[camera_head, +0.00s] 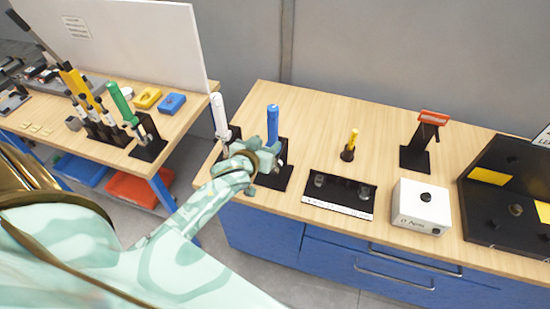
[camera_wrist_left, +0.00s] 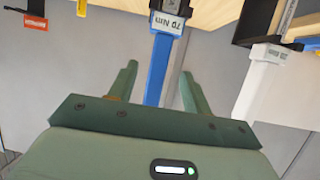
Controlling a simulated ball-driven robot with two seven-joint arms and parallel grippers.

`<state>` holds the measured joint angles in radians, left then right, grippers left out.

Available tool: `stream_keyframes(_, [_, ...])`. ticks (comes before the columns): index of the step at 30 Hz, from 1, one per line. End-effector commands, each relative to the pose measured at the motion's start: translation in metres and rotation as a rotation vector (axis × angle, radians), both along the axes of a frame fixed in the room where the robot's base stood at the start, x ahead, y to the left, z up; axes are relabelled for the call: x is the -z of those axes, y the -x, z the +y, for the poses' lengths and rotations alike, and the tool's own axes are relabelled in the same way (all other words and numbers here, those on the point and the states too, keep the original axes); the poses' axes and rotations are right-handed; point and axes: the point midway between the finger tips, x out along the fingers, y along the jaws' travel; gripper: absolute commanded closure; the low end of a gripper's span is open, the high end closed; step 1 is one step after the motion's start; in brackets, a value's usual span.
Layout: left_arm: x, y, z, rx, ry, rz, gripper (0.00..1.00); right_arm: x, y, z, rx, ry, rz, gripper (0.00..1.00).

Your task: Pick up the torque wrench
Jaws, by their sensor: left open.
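A blue-handled torque wrench (camera_head: 272,122) stands upright in a black stand on the right bench. In the left wrist view the blue handle (camera_wrist_left: 158,70) lies between the fingers, with a white "Nm" label at its far end. A white-handled wrench (camera_head: 219,115) stands just left of it, and shows at the right in the left wrist view (camera_wrist_left: 262,88). A green-handled wrench (camera_head: 121,103) stands on the left bench. My left gripper (camera_wrist_left: 157,78) is open, a finger on each side of the blue handle; contact cannot be told. My right gripper is not in view.
Right of the wrenches are a black plate (camera_head: 340,191), a yellow-handled tool (camera_head: 353,138), a red-topped tool on a stand (camera_head: 432,118), a white box (camera_head: 421,208) and a black case (camera_head: 490,215). A white panel (camera_head: 150,40) stands behind the left bench.

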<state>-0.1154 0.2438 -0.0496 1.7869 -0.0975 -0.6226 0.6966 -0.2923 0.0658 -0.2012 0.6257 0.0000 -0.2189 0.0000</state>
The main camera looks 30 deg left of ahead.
Motion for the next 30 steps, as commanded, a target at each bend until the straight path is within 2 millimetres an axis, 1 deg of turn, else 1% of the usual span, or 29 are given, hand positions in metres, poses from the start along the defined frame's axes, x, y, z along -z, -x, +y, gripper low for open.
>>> stream_keyframes(1, [0.005, -0.011, 0.002, 0.000, -0.001, -0.001, 0.51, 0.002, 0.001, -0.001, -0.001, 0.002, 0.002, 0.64])
stream_keyframes(3, [0.010, -0.022, 0.004, -0.001, -0.001, 0.000, 0.51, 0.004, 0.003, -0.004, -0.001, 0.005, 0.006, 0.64])
stream_keyframes(6, [0.014, -0.032, 0.005, 0.001, -0.001, -0.001, 0.51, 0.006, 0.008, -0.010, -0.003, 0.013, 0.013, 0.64])
stream_keyframes(8, [0.016, -0.034, 0.006, 0.001, -0.002, 0.000, 0.51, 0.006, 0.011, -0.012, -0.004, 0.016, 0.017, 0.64])
stream_keyframes(11, [0.022, -0.042, 0.007, 0.000, -0.001, 0.001, 0.51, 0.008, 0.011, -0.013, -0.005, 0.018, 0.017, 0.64])
stream_keyframes(15, [0.038, -0.060, 0.011, 0.000, -0.001, 0.001, 0.51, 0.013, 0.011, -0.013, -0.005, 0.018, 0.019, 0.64])
stream_keyframes(18, [0.042, -0.073, 0.013, 0.001, -0.002, -0.001, 0.51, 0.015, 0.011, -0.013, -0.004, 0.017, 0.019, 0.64])
stream_keyframes(21, [0.045, -0.078, 0.014, 0.002, -0.001, 0.001, 0.51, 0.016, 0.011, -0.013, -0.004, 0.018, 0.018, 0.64])
stream_keyframes(27, [0.044, -0.078, 0.014, 0.001, 0.000, 0.001, 0.51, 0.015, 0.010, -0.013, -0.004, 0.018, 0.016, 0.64])
stream_keyframes(29, [0.044, -0.078, 0.014, 0.001, 0.000, 0.001, 0.68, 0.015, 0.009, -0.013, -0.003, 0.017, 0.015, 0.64])
stream_keyframes(30, [0.044, -0.078, 0.014, 0.001, 0.000, 0.001, 0.79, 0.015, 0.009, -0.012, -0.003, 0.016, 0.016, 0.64])
